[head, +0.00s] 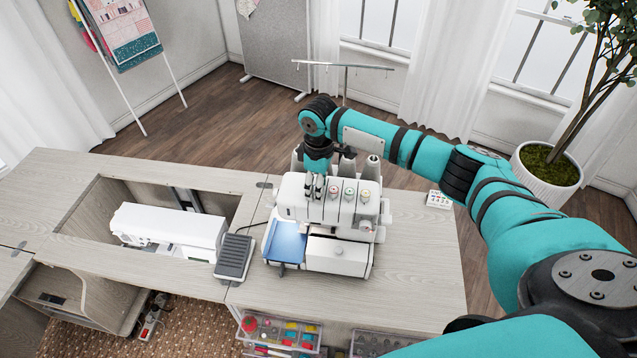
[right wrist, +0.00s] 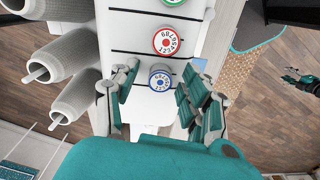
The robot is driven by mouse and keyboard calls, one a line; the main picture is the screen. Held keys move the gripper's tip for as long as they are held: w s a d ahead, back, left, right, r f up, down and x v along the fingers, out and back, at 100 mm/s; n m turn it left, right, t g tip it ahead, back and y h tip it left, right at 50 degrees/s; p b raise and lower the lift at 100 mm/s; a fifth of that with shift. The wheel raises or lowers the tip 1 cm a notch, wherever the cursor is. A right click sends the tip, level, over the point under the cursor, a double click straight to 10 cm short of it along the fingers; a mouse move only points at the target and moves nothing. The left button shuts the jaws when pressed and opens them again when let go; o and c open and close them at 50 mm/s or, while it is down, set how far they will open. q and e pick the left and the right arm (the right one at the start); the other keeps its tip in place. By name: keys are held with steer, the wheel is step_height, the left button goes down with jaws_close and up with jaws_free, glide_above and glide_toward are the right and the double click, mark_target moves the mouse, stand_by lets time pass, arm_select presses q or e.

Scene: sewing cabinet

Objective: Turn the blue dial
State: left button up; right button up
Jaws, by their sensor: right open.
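The white serger (head: 340,256) stands on the cabinet top, with a row of coloured dials on its upper front. In the right wrist view the blue dial (right wrist: 160,78), a white disc with blue numbers, sits between my open fingers. In the head view my gripper largely hides it. My right gripper (head: 314,192) comes down over the left end of the dial row. Its fingers are apart on either side of the blue dial, with gaps visible in the right wrist view (right wrist: 158,92). A small dark teal gripper, apparently my left one (right wrist: 298,80), shows far off at the right edge.
A red dial (right wrist: 166,41) and a green dial (right wrist: 172,2) sit close beside the blue one. Thread cones (right wrist: 72,60) stand along the machine's back. A white sewing machine (head: 175,230) and a grey pedal (head: 234,257) are to the left.

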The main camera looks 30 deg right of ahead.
jaws_close()
steer(key=shift+m, duration=0.7)
jaws_free()
step_height(320, 180, up, 12)
stand_by(0.6)
